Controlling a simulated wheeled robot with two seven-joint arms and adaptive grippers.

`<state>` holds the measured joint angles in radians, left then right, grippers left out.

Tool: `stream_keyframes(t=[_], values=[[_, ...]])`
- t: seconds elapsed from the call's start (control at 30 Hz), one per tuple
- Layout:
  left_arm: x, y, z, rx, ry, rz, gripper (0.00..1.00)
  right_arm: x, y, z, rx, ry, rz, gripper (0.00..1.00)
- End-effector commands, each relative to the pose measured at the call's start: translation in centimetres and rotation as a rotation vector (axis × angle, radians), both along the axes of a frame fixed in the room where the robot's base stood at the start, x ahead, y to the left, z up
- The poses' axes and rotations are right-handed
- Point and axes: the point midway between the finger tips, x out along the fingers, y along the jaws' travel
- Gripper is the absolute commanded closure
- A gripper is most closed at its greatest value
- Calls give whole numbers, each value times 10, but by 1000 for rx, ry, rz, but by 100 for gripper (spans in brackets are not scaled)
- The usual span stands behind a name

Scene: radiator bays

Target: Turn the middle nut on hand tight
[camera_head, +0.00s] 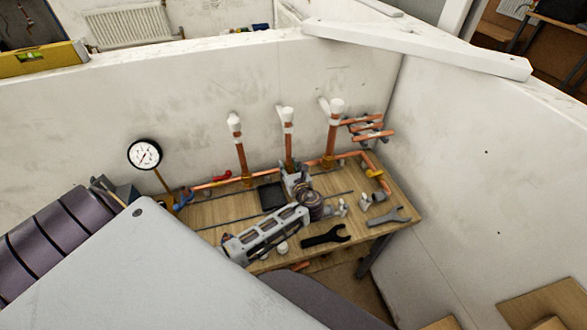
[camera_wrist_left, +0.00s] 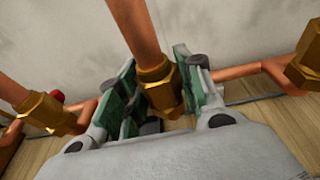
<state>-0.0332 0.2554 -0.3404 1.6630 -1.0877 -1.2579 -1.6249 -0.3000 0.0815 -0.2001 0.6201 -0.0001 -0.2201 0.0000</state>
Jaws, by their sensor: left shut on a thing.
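The middle brass nut (camera_wrist_left: 158,85) sits at the foot of the middle upright copper pipe (camera_head: 288,145). My left gripper (camera_head: 295,178) reaches in from the front over the bench, and its green-padded fingers (camera_wrist_left: 160,80) are shut on the middle nut, one on each side. In the head view the gripper hides most of this nut. The left brass nut (camera_wrist_left: 48,112) and the right brass nut (camera_wrist_left: 306,65) stand on either side of it on the copper pipe run. My right gripper is not in view.
On the wooden bench (camera_head: 215,209) lie a dark open-ended wrench (camera_head: 327,237), a grey wrench (camera_head: 389,217) and a black tray (camera_head: 271,195). A pressure gauge (camera_head: 144,154) stands at the left. A pale wall stands close behind the pipes, and another stands at the right.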

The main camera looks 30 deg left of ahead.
Motion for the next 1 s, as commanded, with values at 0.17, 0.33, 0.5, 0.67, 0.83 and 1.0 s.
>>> stream_keyframes(t=[0.17,0.33,0.5,0.67,0.83,1.0], values=[[-1,0,0,1,0,-73,78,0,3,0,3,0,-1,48],[0,0,0,0,1,-91,78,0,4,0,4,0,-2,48],[0,0,0,0,1,-90,78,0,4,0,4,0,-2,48],[0,0,0,1,1,-106,78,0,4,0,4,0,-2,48],[-1,1,0,3,2,-168,78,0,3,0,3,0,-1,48],[-1,1,0,3,2,-243,78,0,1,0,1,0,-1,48]])
